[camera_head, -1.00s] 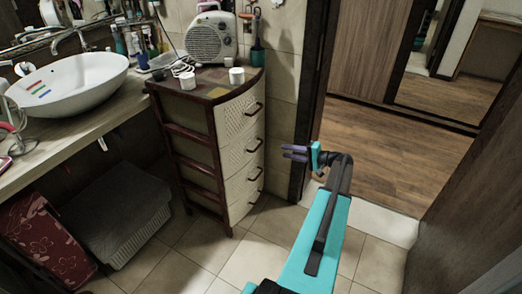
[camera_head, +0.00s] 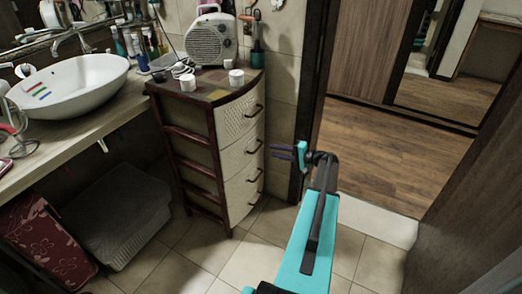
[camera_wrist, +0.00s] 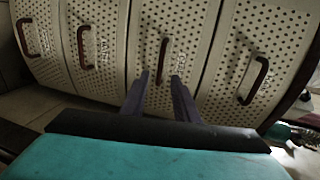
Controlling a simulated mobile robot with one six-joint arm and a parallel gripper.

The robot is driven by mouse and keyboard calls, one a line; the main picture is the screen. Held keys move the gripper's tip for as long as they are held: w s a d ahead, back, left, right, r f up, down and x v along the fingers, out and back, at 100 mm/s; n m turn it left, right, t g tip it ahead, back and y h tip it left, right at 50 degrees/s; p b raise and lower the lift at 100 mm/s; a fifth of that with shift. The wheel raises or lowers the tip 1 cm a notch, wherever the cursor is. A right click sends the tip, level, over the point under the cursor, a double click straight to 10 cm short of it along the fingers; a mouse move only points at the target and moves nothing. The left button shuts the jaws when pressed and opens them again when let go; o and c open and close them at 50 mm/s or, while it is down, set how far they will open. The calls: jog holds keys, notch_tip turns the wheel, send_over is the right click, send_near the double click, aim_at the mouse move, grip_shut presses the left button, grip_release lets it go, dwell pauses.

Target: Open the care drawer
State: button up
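The drawer chest (camera_head: 238,132) has a dark brown frame and several cream perforated drawer fronts, each with a brown bar handle. All drawers look shut. Faint labels show on the fronts in the wrist view, too blurred for me to tell which is the care drawer. My gripper (camera_head: 271,151) is open and empty, just right of the chest at about the second drawer's height. In the wrist view, the second drawer's handle (camera_wrist: 162,61) stands ahead between the spread fingertips of my gripper (camera_wrist: 161,77), with a gap left. The top drawer's handle (camera_wrist: 256,81) is to its right.
A fan heater (camera_head: 211,40) and white cups (camera_head: 236,77) stand on the chest. A counter with a white basin (camera_head: 68,88) is at the left, with a grey basket (camera_head: 118,215) below. A door frame (camera_head: 313,75) rises behind my arm. Tiled floor before the chest is clear.

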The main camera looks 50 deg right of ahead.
jog(key=x, duration=0.7)
jog(key=shift+w+p, duration=0.35)
jog(key=shift+p, duration=0.05)
jog(key=shift+a+f, duration=0.1)
jog(key=shift+c, duration=0.5)
grip_shut()
jog(key=shift+s+a, duration=0.15)
jog(key=shift+a, duration=0.1)
